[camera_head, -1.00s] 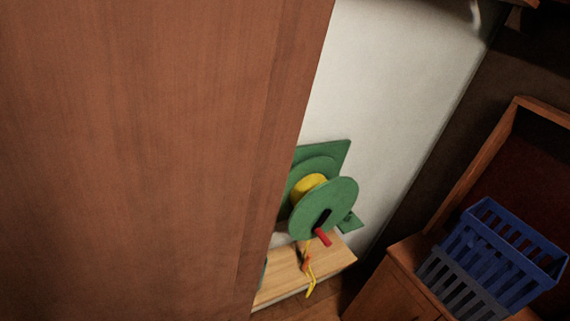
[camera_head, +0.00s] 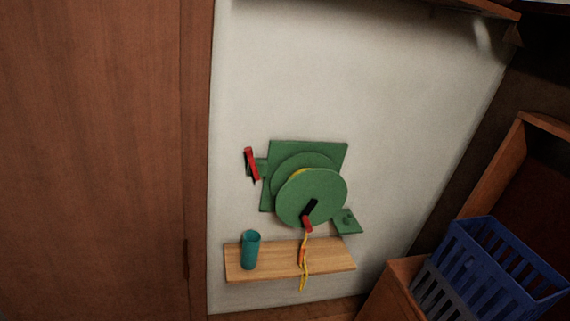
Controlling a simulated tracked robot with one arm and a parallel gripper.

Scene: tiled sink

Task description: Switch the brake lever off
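A green winch (camera_head: 312,196) is mounted on the white wall, with a round drum and a black crank arm ending in a red handle (camera_head: 307,223). A lever with a red grip (camera_head: 251,163) sticks out at the winch's upper left and looks like the brake lever. It stands nearly upright with a slight tilt. A yellow rope (camera_head: 304,262) hangs from the drum over the wooden shelf. My gripper does not show in the view, and nothing is seen touching the winch or the lever.
A wooden shelf (camera_head: 328,257) below the winch bears a teal cup (camera_head: 250,250) at its left. A large brown wooden panel (camera_head: 95,160) fills the left side. A blue basket (camera_head: 490,270) sits on a wooden cabinet at the lower right. The white wall (camera_head: 360,80) above the winch is clear.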

